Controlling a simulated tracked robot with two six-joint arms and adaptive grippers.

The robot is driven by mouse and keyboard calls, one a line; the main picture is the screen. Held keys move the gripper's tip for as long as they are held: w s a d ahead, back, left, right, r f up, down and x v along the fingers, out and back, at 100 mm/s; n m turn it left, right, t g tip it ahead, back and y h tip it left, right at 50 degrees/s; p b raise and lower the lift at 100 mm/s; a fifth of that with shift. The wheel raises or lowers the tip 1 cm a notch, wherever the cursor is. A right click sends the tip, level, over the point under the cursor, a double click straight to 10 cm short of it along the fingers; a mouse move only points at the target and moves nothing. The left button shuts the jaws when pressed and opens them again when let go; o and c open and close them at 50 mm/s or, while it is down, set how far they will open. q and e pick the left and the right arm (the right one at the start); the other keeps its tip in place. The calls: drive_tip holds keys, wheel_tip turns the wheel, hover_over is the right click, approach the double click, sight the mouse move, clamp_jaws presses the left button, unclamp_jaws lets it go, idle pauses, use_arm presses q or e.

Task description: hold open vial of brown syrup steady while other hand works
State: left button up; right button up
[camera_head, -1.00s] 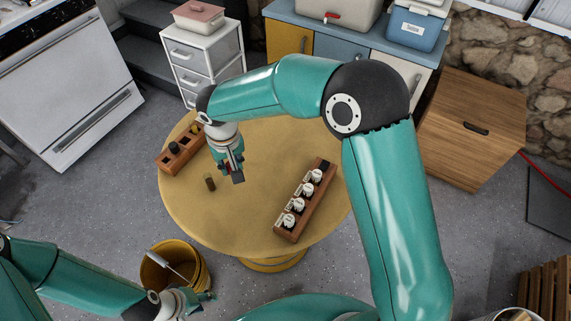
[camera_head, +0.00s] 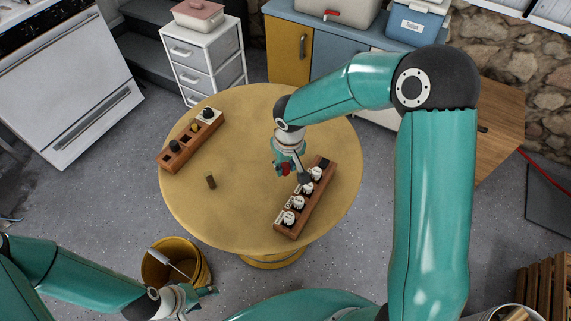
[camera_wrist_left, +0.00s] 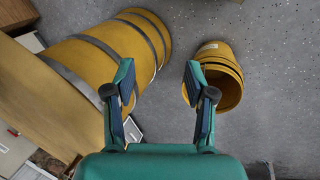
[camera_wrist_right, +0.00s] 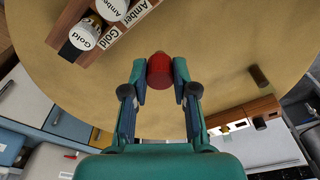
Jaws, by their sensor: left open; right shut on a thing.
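A small open-looking brown vial (camera_head: 211,182) stands alone on the round yellow table (camera_head: 235,215), left of centre. It shows as a dark cylinder in the right wrist view (camera_wrist_right: 259,76); I cannot see inside it. My right gripper (camera_head: 287,171) is shut on a red cylindrical thing (camera_wrist_right: 160,70), above the table beside the right rack. My left gripper (camera_head: 203,295) is open and empty, low in front of the table. In its wrist view the fingers (camera_wrist_left: 157,70) are apart above the floor. No gripper touches the brown vial.
The right wooden rack (camera_head: 290,232) holds several white-capped vials, some labelled Gold and Amber. A yellow bucket (camera_head: 200,262) stands near my left gripper. The table's middle is clear.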

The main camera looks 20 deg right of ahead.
sight(210, 182)
use_arm(q)
drive_tip(key=w+a+r+n+t+y, duration=0.25)
drive_tip(key=w+n+t, duration=0.25)
drive_tip(key=w+n, duration=0.5)
drive_tip(key=w+a+r+n+t+y, duration=0.1)
drive_tip(key=w+a+r+n+t, duration=0.2)
drive_tip(key=w+n, duration=0.7)
drive_tip(key=w+d+r+n+t+y, duration=0.25)
drive_tip(key=r+n+t, duration=0.35)
drive_tip(key=n, duration=0.6)
drive_tip(key=s+d+r+t+h, duration=0.1)
drive_tip(key=d+r+t+h, duration=0.3)
drive_tip(key=d, duration=1)
drive_tip(key=shift+n+g, duration=0.3)
drive_tip(key=shift+n, duration=0.1)
drive_tip(key=f, duration=0.7)
drive_tip(key=shift+d, duration=0.3)
drive_tip(key=shift+w+d, duration=0.2)
drive_tip(key=shift+w, duration=1.65)
drive_tip(key=shift+w+d, duration=0.15)
drive_tip(key=shift+w, duration=1.7)
